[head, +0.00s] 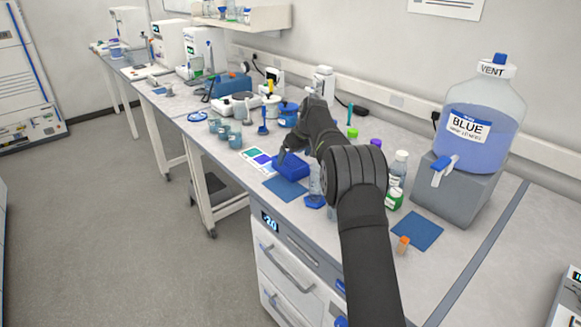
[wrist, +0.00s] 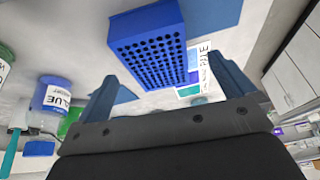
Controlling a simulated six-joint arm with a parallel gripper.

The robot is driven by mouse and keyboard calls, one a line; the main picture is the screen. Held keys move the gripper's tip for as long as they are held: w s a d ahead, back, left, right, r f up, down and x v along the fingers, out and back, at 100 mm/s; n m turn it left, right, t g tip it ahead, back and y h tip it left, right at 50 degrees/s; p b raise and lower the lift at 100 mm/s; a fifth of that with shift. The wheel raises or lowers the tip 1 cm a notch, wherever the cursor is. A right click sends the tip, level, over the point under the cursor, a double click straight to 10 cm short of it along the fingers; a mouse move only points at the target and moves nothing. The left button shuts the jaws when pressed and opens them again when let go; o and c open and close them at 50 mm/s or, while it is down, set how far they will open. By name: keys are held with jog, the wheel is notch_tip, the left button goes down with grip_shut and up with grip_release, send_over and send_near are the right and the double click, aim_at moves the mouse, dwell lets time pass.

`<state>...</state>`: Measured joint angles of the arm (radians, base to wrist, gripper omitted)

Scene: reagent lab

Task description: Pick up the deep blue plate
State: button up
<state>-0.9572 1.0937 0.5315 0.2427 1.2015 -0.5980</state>
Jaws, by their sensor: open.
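The deep blue plate (head: 291,167) is a block with rows of small holes in its top. It sits on the bench by the back edge of a blue mat (head: 283,189). In the wrist view the plate (wrist: 150,45) is ahead of my gripper (wrist: 167,80), whose two blue-grey fingers are spread apart with nothing between them. The plate's near end lies between the fingers' lines, apart from them as far as I can tell. In the head view my gripper (head: 284,154) is just above the plate's left end, partly hidden by my arm.
A printed card (head: 258,160) lies left of the plate. A clear bottle (head: 315,182) stands close on its right. Grey cups (head: 222,130) stand to the left. The blue mat is bare.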

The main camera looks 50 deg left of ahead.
aim_at(293, 162)
jog(key=shift+w+x, duration=0.15)
jog(key=shift+x, duration=1.3)
jog(key=shift+w+x, duration=0.15)
jog(key=shift+x, duration=1.3)
jog(key=c, duration=1)
